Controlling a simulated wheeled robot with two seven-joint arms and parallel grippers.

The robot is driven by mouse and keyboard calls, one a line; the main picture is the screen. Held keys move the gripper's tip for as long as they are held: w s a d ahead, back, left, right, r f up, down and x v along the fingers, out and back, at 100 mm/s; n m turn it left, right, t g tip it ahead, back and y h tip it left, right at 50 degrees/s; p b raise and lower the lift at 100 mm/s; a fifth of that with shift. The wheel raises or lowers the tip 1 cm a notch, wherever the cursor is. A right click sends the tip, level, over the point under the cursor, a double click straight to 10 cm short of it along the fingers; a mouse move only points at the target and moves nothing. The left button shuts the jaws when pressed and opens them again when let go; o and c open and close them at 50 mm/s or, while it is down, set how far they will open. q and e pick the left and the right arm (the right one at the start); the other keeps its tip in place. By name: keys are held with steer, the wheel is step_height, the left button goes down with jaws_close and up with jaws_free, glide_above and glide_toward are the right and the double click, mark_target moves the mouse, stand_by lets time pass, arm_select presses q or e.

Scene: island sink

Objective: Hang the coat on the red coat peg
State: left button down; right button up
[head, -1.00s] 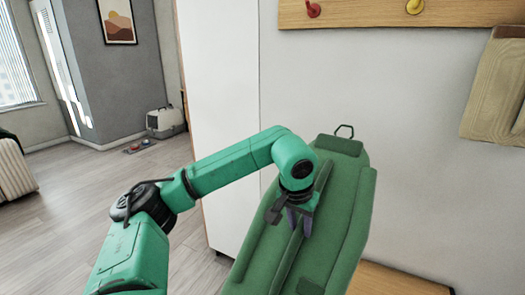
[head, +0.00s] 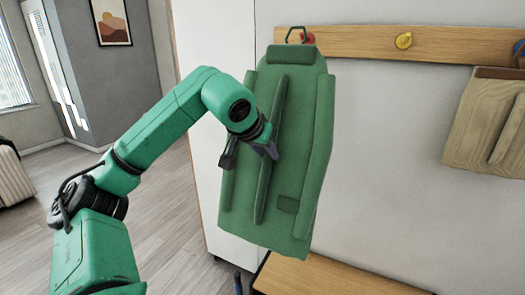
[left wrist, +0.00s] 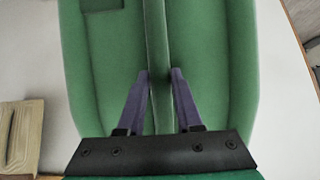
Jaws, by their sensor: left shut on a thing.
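The green coat (head: 300,130) hangs nearly upright in front of the wall, a little tilted, with a dark hanging loop (head: 296,34) at its top. My left gripper (head: 268,150) is shut on the coat's raised front ridge, which also shows between the fingers in the left wrist view (left wrist: 160,90). The red coat peg (head: 308,38) is on the wooden rail, partly hidden behind the loop and the coat's top. The loop overlaps the peg in the picture; I cannot tell whether it is around it. My right gripper is not in view.
The wooden peg rail (head: 360,43) runs along the wall, with a yellow peg (head: 403,40) and a blue peg (head: 520,50). A beige bag-like item (head: 490,120) hangs at the right. A wooden bench (head: 330,278) stands below. A white cabinet (head: 205,100) is left of the coat.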

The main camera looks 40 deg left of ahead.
mark_target(277, 146)
arm_select(q)
steer(key=shift+w+a+f+p, duration=0.1)
steer(key=shift+w+a+p, duration=0.25)
steer(key=shift+w, duration=0.55)
steer(key=shift+w+a+p, duration=0.25)
steer(key=shift+w+p, duration=0.15)
steer(key=shift+w, duration=0.55)
steer(key=shift+w+a+f+p, duration=0.1)
steer(key=shift+w+a+p, duration=0.25)
steer(key=shift+w, duration=0.55)
steer(key=shift+w+a+f+p, duration=0.2)
steer(key=shift+w+f+p, duration=0.15)
steer(key=shift+w+p, duration=0.25)
steer(key=shift+f, duration=0.15)
